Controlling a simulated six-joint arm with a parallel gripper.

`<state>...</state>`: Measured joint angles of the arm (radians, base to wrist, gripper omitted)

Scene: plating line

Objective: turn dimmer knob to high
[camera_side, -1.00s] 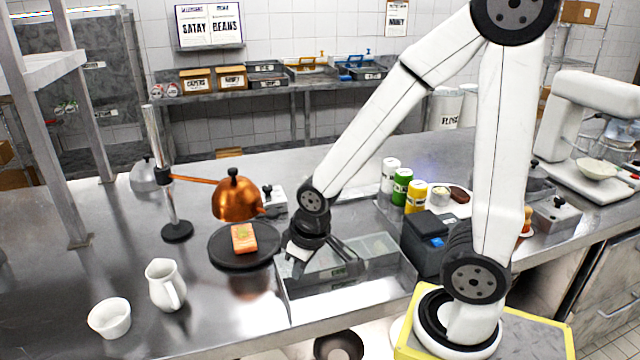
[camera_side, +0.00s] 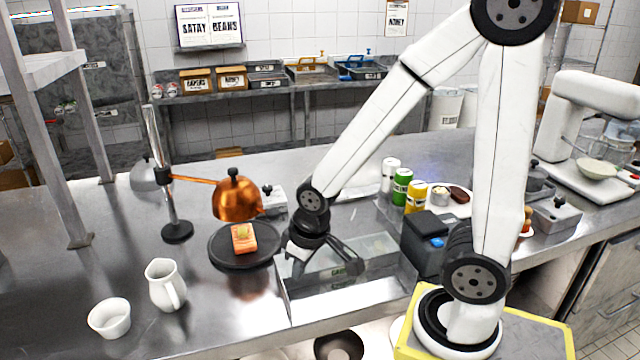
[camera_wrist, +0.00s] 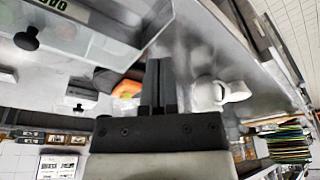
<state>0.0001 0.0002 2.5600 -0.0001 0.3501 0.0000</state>
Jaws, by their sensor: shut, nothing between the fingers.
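A small pale box (camera_side: 274,201) with a black knob (camera_side: 267,190) on it stands behind the copper heat lamp (camera_side: 236,199); it seems to be the dimmer. The lamp shade partly hides it, and I cannot read the knob's setting. In the wrist view a similar pale box (camera_wrist: 80,97) with a dark knob shows at left. My gripper (camera_side: 297,266) is low over the clear-sided pan, right of the lamp and apart from the box. Its fingers (camera_wrist: 158,68) are shut and empty.
Salmon lies on a round black board (camera_side: 221,258) under the lamp. A white pitcher (camera_side: 164,285) and bowl (camera_side: 110,318) stand front left. A clear-sided pan (camera_side: 335,297) lies below my gripper. Another grey box (camera_side: 556,213) is at right. Several cans (camera_side: 402,186) stand behind the pan.

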